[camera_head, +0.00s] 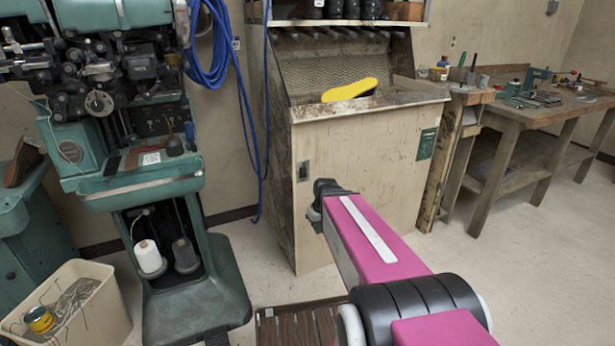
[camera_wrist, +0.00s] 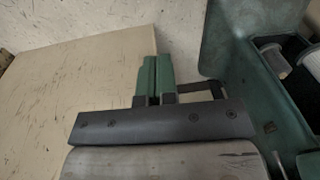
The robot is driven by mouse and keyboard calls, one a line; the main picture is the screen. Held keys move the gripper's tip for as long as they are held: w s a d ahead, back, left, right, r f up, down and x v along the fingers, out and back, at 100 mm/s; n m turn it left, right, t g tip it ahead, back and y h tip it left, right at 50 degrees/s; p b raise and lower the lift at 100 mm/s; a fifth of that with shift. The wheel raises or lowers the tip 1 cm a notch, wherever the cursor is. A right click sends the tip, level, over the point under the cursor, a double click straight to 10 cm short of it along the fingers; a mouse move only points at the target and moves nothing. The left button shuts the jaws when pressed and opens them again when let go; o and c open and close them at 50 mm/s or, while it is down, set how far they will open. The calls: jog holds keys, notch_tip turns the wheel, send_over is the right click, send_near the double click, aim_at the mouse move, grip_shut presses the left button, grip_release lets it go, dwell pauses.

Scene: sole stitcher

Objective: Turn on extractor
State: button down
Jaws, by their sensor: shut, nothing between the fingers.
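The extractor (camera_head: 365,165) is a worn beige cabinet with a mesh-backed hood, in the middle of the head view. A small switch plate (camera_head: 303,170) sits on its front, near the left edge; its setting is too small to read. My gripper (camera_wrist: 155,78) shows two green fingers pressed together and empty in the wrist view. In the head view, my arm's dark end overlaps the cabinet front, below and right of the switch plate; the fingertips are hidden there. In the wrist view, a beige panel (camera_wrist: 65,75), seemingly the cabinet, fills the left; no switch shows.
A yellow sole (camera_head: 349,89) lies on the extractor's top. The green stitcher (camera_head: 190,280) stands to the left, with its base also in the wrist view (camera_wrist: 245,85). Blue cables (camera_head: 246,100) hang between them. A workbench (camera_head: 540,115) stands right. Some floor is clear before the extractor.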

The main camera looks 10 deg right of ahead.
aim_at(304, 173)
jog(key=w+d+r+n+t+y, duration=0.1)
jog(key=w+d+r+n+y, duration=0.1)
jog(key=w+r+n, duration=0.6)
jog(key=w+d+r+n+t+y, duration=0.2)
jog(key=w+d+r+n, duration=0.2)
jog(key=w+r+n, duration=0.3)
jog(key=w+n, duration=0.1)
jog(key=w, duration=0.2)
jog(key=shift+w+d+r+t, duration=0.2)
jog(key=shift+r+t, duration=0.1)
jog(key=shift+r, duration=0.1)
jog(key=shift+a, duration=0.1)
jog(key=shift+w+a+f, duration=0.95)
jog(key=shift+w+f, duration=0.25)
jog(key=shift+f, duration=0.25)
jog(key=shift+w+a+f, duration=0.9)
jog(key=shift+w+f, duration=0.35)
jog(key=shift+f, duration=0.2)
jog(key=shift+w+a+f, duration=0.95)
jog(key=shift+w+f, duration=0.25)
jog(key=shift+f, duration=0.25)
